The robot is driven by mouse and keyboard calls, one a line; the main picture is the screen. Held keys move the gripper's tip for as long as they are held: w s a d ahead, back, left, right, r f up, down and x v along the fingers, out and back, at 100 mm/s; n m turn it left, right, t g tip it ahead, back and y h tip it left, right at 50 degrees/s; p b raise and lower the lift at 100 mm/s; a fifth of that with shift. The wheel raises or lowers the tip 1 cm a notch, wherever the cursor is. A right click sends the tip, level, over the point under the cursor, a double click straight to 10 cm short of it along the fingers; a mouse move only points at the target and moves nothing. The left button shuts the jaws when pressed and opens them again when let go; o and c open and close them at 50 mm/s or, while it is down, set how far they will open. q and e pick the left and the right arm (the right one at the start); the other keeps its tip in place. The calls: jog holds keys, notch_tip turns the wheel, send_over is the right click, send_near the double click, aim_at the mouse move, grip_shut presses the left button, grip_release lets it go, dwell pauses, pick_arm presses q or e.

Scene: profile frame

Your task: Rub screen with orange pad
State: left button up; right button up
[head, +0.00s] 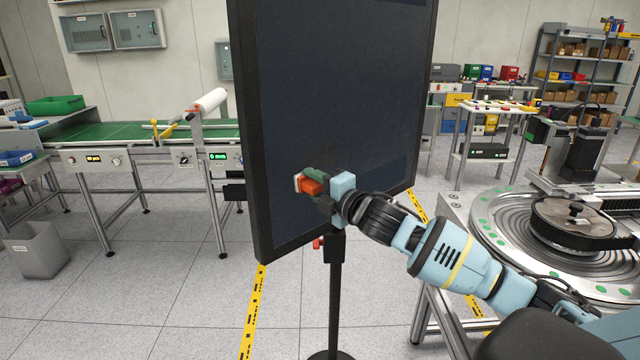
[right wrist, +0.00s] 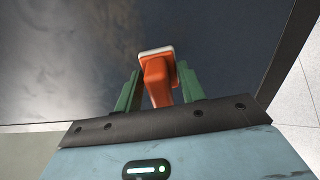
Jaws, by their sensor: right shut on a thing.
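The screen (head: 330,100) is a large dark upright panel in a black frame on a stand, in the middle of the head view. It also fills most of the right wrist view (right wrist: 60,60), where a faint greyish smudged patch shows on it. The orange pad (head: 311,186) has a pale face. My right gripper (head: 318,183) is shut on it, in front of the lower part of the screen. In the right wrist view the pad (right wrist: 157,80) sits between the green fingers, its pale face toward the screen. I cannot tell whether it touches. My left gripper is not in view.
A round machine table (head: 490,225) stands close at the right. A green-topped conveyor bench (head: 105,132) is at the left, with a grey bin (head: 35,250) near it. Shelves (head: 585,70) stand at the back right. Floor left of the screen is clear.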

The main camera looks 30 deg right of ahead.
jog(key=shift+s+a, duration=0.15)
jog(key=shift+a, duration=0.75)
jog(key=shift+d+r, duration=0.1)
jog(key=shift+r, duration=1)
jog(key=shift+d, duration=0.15)
jog(key=shift+w+d+f, duration=0.1)
jog(key=shift+w+d, duration=0.05)
jog(key=shift+d, duration=0.65)
jog(key=shift+w+d, duration=0.15)
jog(key=shift+d, duration=0.6)
jog(key=shift+d, duration=0.1)
jog(key=shift+w+d, duration=0.2)
jog(key=shift+d, duration=1.45)
